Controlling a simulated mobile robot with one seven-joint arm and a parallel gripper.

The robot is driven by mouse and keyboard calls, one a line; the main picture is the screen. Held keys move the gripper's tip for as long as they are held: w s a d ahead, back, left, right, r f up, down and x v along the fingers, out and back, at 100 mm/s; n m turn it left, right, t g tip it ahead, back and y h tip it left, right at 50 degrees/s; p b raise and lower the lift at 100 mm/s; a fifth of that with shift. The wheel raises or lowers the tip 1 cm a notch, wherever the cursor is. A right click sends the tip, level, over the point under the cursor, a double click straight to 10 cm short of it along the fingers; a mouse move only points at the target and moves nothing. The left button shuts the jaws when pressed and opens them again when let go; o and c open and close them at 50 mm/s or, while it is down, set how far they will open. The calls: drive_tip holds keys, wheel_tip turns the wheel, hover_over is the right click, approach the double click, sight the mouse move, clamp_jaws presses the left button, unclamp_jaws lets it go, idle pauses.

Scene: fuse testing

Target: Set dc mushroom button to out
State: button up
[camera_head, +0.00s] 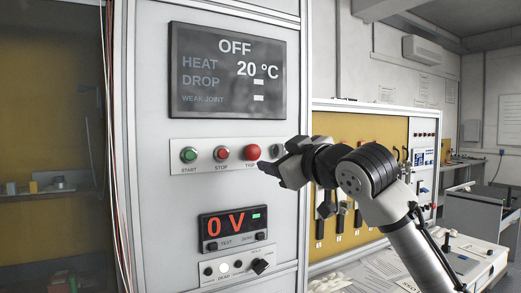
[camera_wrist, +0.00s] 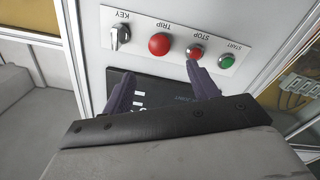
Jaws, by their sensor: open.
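A red mushroom-shaped button (camera_head: 252,152) labelled TRIP sits on the light strip of the grey cabinet. It is the largest button on the strip. In the wrist view the button (camera_wrist: 159,44) appears upside down, between and beyond my two fingertips. I cannot tell if it is in or out. No DC label is readable on it. My gripper (camera_head: 272,158) is in front of the strip, close to the button's right side in the head view. Its fingers (camera_wrist: 157,70) are apart with nothing between them, and no contact with the button is visible.
On the same strip are a green START button (camera_head: 189,155), a red STOP button (camera_head: 221,154) and a key switch (camera_wrist: 121,35). The right finger overlaps the strip near STOP in the wrist view. A display (camera_head: 228,70) reads OFF and 20 °C; a lower meter (camera_head: 233,226) reads 0 V.

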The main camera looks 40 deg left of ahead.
sight(255, 153)
drive_tip(key=p+x, duration=0.3)
drive_tip(key=x, duration=0.8)
drive_tip(key=shift+d, duration=0.1)
